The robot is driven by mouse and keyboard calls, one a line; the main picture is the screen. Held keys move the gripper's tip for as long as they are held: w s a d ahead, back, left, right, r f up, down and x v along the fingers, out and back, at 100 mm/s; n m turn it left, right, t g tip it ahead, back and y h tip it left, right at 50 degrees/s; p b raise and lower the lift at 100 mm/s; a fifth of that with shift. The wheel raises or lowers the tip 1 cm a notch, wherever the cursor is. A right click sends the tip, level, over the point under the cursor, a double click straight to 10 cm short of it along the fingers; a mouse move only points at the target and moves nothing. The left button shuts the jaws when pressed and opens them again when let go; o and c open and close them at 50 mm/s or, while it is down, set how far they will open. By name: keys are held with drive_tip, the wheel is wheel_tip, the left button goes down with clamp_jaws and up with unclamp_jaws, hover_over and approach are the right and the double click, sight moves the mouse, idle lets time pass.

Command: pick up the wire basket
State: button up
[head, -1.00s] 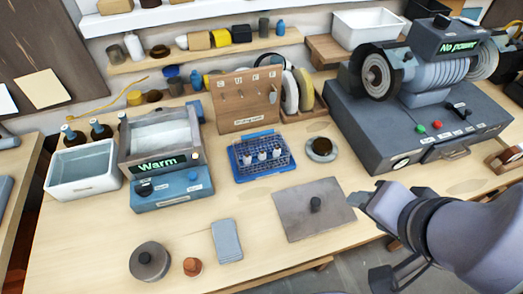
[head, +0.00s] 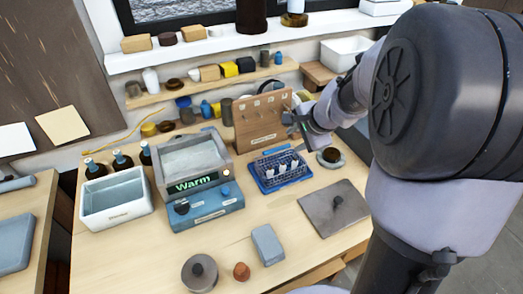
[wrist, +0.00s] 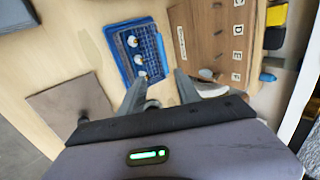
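The wire basket (head: 283,172) is a dark mesh box in a blue tray (head: 262,187) on the bench. It holds three small white pieces. It also shows in the wrist view (wrist: 149,46), upper middle. My gripper (head: 297,124) is above and behind the basket in the head view, near the wooden pegboard. In the wrist view my gripper (wrist: 160,88) has its two fingers apart with nothing clearly between them. The basket lies beyond the fingertips, nearer the left finger. The fingers do not grip the basket; their height above it is hard to judge.
The wooden pegboard (head: 263,122) stands just behind the basket. A blue "Warm" unit (head: 207,205) is to its left. A grey plate with a knob (head: 318,215) and a dark round piece on a ring (head: 330,157) are to its right. Bare bench lies in front.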

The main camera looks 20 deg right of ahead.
sight(277, 149)
drive_tip(key=b+x, duration=0.3)
drive_tip(key=x, duration=0.6)
drive_tip(key=shift+w+a+f, duration=0.1)
drive_tip(key=shift+w+f, duration=0.05)
drive_tip(key=shift+f, duration=0.15)
drive_tip(key=x, duration=0.2)
drive_tip(key=b+x, duration=0.1)
drive_tip(key=x, duration=0.2)
drive_tip(key=shift+w+a+f+b, duration=0.1)
drive_tip(key=shift+w+a+b, duration=0.3)
drive_tip(key=shift+w, duration=0.2)
clamp_jaws()
